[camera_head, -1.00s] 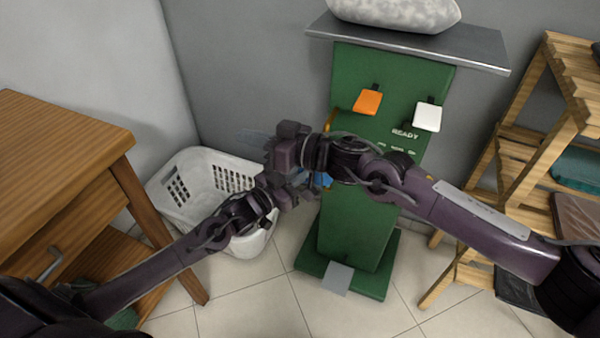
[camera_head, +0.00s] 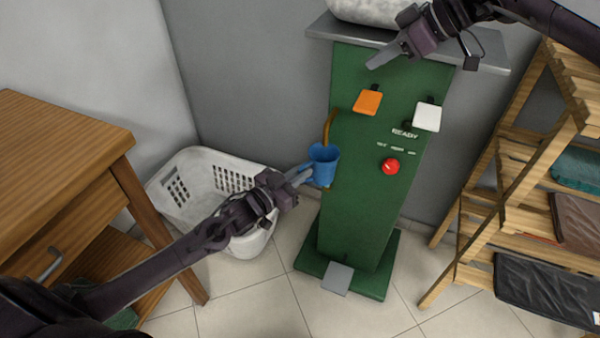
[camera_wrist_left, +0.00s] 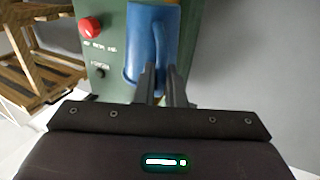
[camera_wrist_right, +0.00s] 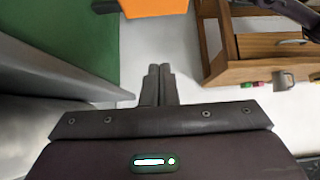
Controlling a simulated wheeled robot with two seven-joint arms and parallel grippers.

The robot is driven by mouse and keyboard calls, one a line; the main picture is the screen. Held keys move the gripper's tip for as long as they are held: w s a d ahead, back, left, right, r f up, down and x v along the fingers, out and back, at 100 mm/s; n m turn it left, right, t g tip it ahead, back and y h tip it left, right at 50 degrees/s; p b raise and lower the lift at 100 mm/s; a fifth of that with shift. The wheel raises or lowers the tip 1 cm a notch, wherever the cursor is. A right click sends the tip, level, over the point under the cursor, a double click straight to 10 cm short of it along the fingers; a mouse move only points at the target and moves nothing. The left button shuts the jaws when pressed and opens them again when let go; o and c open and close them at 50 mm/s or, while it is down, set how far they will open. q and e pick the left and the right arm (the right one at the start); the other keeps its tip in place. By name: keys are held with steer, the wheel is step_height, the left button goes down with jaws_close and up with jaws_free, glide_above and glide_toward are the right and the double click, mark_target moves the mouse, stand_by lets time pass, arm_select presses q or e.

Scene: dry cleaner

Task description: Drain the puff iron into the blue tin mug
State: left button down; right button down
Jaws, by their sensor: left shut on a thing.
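The puff iron is a green column (camera_head: 352,215) with a pale padded puff (camera_head: 394,10) on top. Its front has an orange paddle (camera_head: 368,102), a white paddle (camera_head: 427,117), a red knob (camera_head: 391,167) and the lettering "READY". A brass pipe (camera_head: 329,126) curves down its left side to the blue tin mug (camera_head: 323,168), which is upright with its mouth below the pipe end. My left gripper (camera_head: 306,173) is shut on the mug's handle side; the mug also fills the left wrist view's top (camera_wrist_left: 150,45). My right gripper (camera_head: 372,66) is shut and empty, above the orange paddle. The mug's inside is unclear.
A white laundry basket (camera_head: 205,190) stands left of the column. A wooden table (camera_head: 60,140) is at the left and a wooden rack (camera_head: 500,180) with folded cloths at the right. A grey pedal (camera_head: 337,279) is at the column's foot.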

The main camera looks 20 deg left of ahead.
mark_target(370, 100)
steer(key=shift+f, duration=2.6)
steer(key=shift+f, duration=0.2)
steer(key=shift+f, duration=1.7)
steer(key=shift+s, duration=0.1)
stand_by(2.8)
steer(key=shift+r, duration=3.6)
